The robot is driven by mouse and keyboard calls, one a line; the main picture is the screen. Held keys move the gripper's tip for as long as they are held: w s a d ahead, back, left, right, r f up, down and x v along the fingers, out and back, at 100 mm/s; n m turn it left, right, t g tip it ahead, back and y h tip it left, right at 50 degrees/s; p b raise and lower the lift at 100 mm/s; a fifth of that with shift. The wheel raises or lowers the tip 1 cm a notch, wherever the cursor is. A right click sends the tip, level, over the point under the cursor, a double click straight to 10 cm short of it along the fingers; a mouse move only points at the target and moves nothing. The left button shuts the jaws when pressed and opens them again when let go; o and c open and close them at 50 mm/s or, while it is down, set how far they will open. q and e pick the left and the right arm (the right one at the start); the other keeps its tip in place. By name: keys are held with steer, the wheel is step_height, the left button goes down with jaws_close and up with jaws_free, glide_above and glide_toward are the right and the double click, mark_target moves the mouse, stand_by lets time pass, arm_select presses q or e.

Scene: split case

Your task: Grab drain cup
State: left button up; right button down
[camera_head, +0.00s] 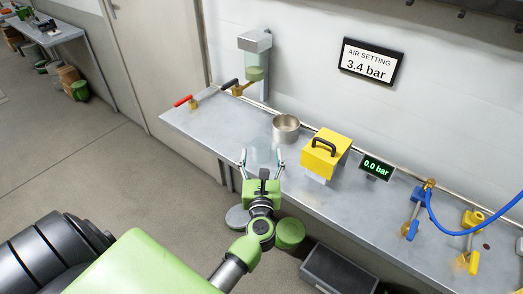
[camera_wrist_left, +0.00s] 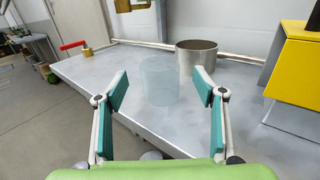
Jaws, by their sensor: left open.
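A clear, see-through cup (camera_wrist_left: 158,76) stands upright on the grey workbench (camera_wrist_left: 95,72) near its front edge. It shows faintly in the head view (camera_head: 259,153). My left gripper (camera_wrist_left: 161,91) is open, its teal-padded fingers spread to the left and right of the cup with visible gaps on both sides in the wrist view. Whether the cup is within the fingers' depth is hard to tell. A metal pot (camera_head: 286,127) stands just behind the cup, to the right. My right gripper is not in view.
A yellow box with a black handle (camera_head: 326,153) stands right of the pot. A dispenser (camera_head: 255,60) is on the wall behind, beside red-handled (camera_head: 184,101) and black-handled valves. A green "0.0 bar" display (camera_head: 376,167) and blue hose (camera_head: 456,229) are farther right.

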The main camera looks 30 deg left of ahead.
mark_target(261, 140)
arm_select(q)
steer(key=x, duration=0.3)
steer(key=f+x, duration=0.1)
steer(key=x, duration=0.1)
steer(key=shift+w+a+p, duration=0.25)
steer(key=shift+w+p, duration=0.05)
steer(key=shift+p, duration=0.1)
steer(key=shift+r, duration=0.1)
steer(key=c, duration=1.2)
